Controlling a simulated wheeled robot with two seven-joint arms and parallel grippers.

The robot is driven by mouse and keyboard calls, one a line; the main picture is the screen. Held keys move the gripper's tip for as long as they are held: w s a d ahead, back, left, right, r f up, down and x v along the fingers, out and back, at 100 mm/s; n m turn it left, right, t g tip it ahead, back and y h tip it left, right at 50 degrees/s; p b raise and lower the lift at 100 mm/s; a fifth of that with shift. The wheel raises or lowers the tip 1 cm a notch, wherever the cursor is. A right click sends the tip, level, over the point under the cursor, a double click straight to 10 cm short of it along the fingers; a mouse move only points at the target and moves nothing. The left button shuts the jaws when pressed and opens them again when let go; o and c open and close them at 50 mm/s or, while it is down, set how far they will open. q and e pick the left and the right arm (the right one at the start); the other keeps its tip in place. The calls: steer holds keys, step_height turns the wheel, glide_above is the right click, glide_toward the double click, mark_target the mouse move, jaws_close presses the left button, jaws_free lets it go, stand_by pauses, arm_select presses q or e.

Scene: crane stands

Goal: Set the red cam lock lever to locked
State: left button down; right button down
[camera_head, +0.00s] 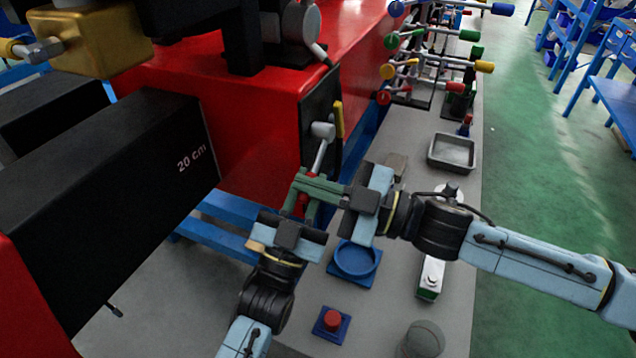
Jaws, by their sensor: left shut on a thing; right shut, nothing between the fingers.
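The cam lock lever (318,157) is on the dark panel on the right-hand face of the red machine. Its grey hub is at the top, and its grey shaft slants down and slightly left to a red grip (303,203). My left gripper (303,185) comes up from below and is shut on the red grip, which its green fingers partly hide. My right gripper (335,190) comes in from the right, shut and empty, with its fingertips close beside the left one's. Whether the two grippers touch, I cannot tell. No lock marking is readable.
A yellow handle (339,119) is on the panel beside the lever. A black block marked 20 cm (130,160) juts out at left. On the grey bench are a blue round dish (356,260), a red button on a blue base (332,320) and a grey tray (453,152).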

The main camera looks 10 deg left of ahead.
arm_select(q)
steer(key=shift+r, duration=0.1)
arm_select(e)
steer(key=shift+w+d+f, duration=0.2)
steer(key=shift+f, duration=0.25)
